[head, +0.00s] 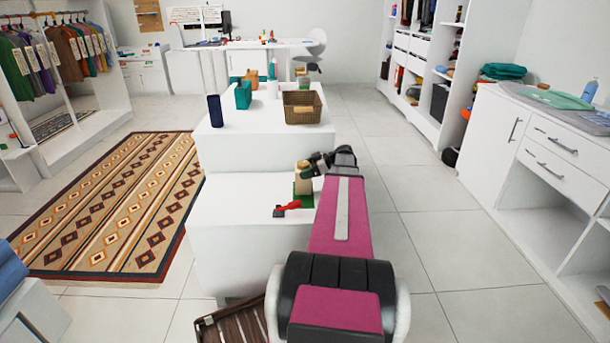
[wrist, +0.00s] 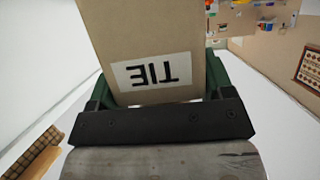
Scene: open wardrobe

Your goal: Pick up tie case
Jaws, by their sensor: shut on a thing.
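The tie case (wrist: 150,40) is a tan box with a white "TIE" label, which appears upside down in the wrist view. My gripper (wrist: 158,98) is shut on it, with dark green parts showing at both sides of the case. In the head view the tan case (head: 302,171) stands out at the end of my gripper (head: 309,166), above the front lower step of the white stand. A dark green patch shows just below it. I cannot tell whether the case touches the step.
A red item (head: 288,207) lies on the white lower step (head: 235,235). The upper step holds a wicker basket (head: 302,107), a dark blue cylinder (head: 215,110) and a teal container (head: 243,95). White drawers (head: 560,150) stand at right. Tiled floor between is clear.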

